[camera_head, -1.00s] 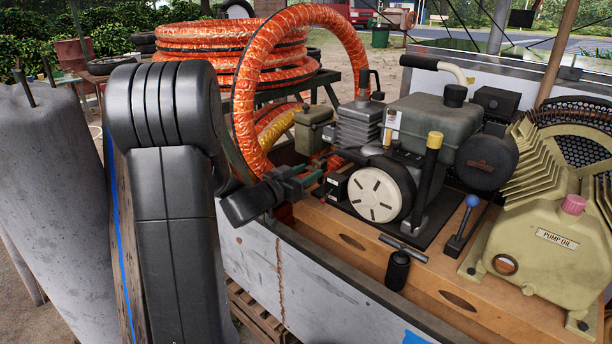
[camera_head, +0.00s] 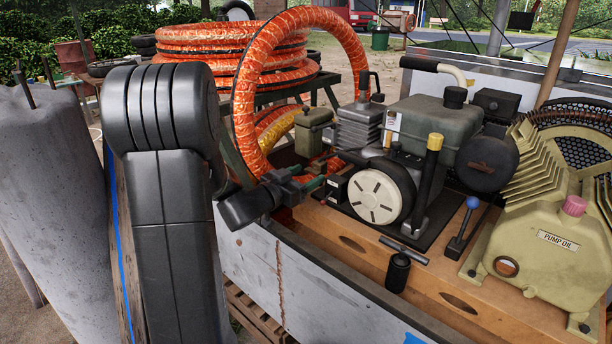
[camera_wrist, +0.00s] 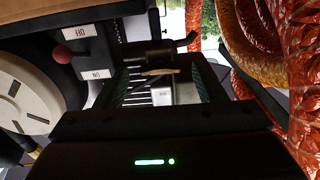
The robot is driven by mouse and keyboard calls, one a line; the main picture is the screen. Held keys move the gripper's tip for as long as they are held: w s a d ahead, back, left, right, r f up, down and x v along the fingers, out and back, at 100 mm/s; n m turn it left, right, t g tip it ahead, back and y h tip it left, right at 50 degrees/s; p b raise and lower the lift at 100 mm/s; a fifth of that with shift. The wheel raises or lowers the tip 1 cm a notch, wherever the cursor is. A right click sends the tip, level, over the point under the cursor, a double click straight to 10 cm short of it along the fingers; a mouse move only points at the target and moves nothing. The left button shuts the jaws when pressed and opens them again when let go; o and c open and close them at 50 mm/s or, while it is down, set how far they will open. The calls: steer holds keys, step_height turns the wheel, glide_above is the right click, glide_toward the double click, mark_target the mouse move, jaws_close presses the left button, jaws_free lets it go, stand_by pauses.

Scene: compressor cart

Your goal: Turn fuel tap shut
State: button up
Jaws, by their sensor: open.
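My gripper (camera_head: 301,179) is open beside the engine's near-left side, its green-lined fingers pointing at the engine. In the wrist view my gripper (camera_wrist: 165,84) has a small pale, tan lever-like piece between its fingers, with a dark fitting just beyond. This may be the fuel tap, but I cannot confirm it. It appears free of both fingers; contact is hard to judge. In the head view my gripper and the small box beside it hide this area.
A small switch box (camera_head: 333,189) with a red knob (camera_wrist: 62,52) and labels sits close to the fingers. The engine's white round cover (camera_head: 374,196) is to the right. An orange hose (camera_head: 244,110) arches close behind my gripper. The cart wall (camera_head: 300,270) is below.

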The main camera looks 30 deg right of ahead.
steer(key=p+v, duration=0.1)
steer(key=v, duration=1.2)
steer(key=shift+r, duration=0.1)
steer(key=b+x, duration=0.1)
steer(key=x, duration=1.2)
steer(key=shift+d, duration=0.25)
steer(key=shift+w+d, duration=0.1)
steer(key=shift+d, duration=0.1)
steer(key=shift+a+n, duration=0.1)
steer(key=shift+n, duration=0.5)
